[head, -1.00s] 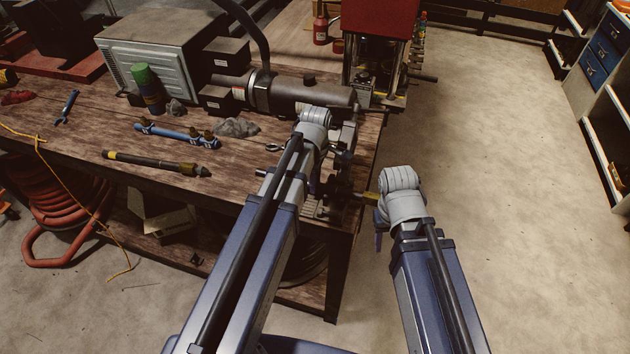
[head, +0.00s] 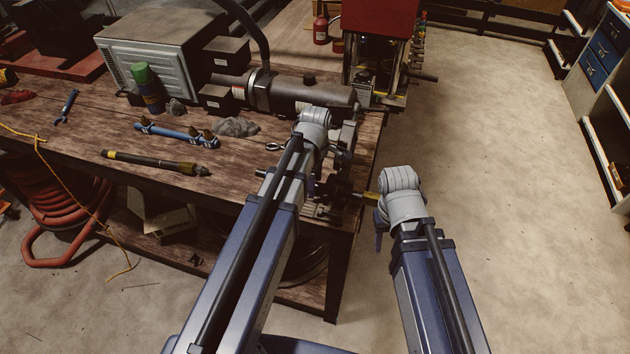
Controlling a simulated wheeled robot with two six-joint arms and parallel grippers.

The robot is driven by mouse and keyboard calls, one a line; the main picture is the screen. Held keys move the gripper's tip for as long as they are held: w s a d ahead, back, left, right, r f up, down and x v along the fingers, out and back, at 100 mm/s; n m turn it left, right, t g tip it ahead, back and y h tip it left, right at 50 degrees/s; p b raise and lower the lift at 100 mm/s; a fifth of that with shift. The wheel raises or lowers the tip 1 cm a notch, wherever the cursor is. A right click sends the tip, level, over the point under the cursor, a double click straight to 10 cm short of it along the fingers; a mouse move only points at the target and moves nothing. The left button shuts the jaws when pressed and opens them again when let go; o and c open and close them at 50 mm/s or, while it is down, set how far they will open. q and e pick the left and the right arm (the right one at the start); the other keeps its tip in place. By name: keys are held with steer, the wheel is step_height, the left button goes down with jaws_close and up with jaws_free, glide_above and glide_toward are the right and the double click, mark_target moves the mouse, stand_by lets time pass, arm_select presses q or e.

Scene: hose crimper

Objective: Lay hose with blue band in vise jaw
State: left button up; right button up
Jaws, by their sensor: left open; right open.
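A dark hose lies across the vise (head: 325,208) at the table's front right corner. Its brass-coloured end (head: 370,197) sticks out to the right, and a short dark stub (head: 262,173) shows left of my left arm. The middle is hidden by that arm, and I cannot make out a blue band. My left gripper (head: 316,187) is open over the vise, mostly hidden behind its own wrist; I cannot tell whether it touches the hose. My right gripper (head: 379,226) is open beside the brass end, past the table's right edge.
A motor-like cylinder (head: 310,94) and a red-topped press (head: 380,20) stand behind the vise. The floor to the right is clear.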

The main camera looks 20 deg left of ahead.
arm_select(q)
steer(key=shift+r, duration=0.15)
step_height(320, 180, up, 8)
steer(key=p, duration=0.8)
steer(key=shift+f, duration=0.2)
